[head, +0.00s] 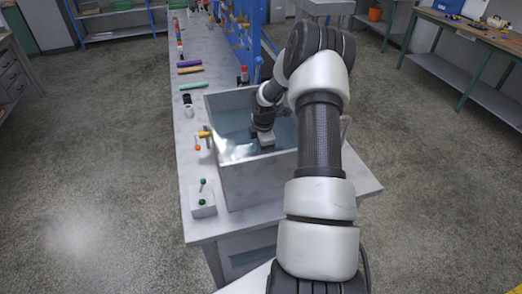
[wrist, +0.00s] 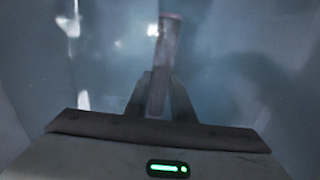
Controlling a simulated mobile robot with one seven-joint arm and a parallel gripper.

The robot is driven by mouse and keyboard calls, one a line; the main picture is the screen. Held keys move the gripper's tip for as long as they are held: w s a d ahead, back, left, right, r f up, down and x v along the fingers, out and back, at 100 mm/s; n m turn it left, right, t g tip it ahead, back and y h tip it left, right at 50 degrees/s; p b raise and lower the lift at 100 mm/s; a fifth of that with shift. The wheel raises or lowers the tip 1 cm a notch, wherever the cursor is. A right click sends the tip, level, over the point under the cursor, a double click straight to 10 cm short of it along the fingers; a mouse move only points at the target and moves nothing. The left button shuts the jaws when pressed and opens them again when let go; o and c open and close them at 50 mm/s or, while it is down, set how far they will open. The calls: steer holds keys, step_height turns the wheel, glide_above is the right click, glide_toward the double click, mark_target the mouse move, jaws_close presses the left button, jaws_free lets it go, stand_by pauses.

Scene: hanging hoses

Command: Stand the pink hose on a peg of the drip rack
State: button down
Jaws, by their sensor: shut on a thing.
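My gripper (head: 264,148) reaches down into the grey tank (head: 258,181) in the head view. In the wrist view my gripper (wrist: 159,88) is shut on a short tube-like thing (wrist: 168,42), dull greyish pink in the murky blue light. It stands out lengthwise beyond the fingers; I take it for the pink hose. The head view does not show it, as the arm and tank hide it.
The tank walls surround my gripper. A yellow valve (head: 205,133) sits at its left wall. Behind on the bench (head: 205,55) lie a purple piece (head: 189,63), a tan piece (head: 190,70) and a teal piece (head: 193,86). A white cup (head: 188,111) stands nearer.

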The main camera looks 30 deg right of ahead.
steer(key=shift+s+f+b, duration=0.25)
steer(key=shift+f+b, duration=0.25)
steer(key=shift+f, duration=0.05)
steer(key=c, duration=1.8)
jaws_free()
steer(key=shift+a, duration=0.1)
steer(key=shift+s+f, duration=0.1)
steer(key=shift+f, duration=0.05)
steer(key=shift+r+p, duration=0.4)
steer(key=shift+r, duration=0.55)
step_height(320, 180, up, 12)
steer(key=s, duration=0.1)
steer(key=shift+s+a+f, duration=0.2)
steer(key=shift+s+f, duration=0.05)
steer(key=shift+s, duration=0.05)
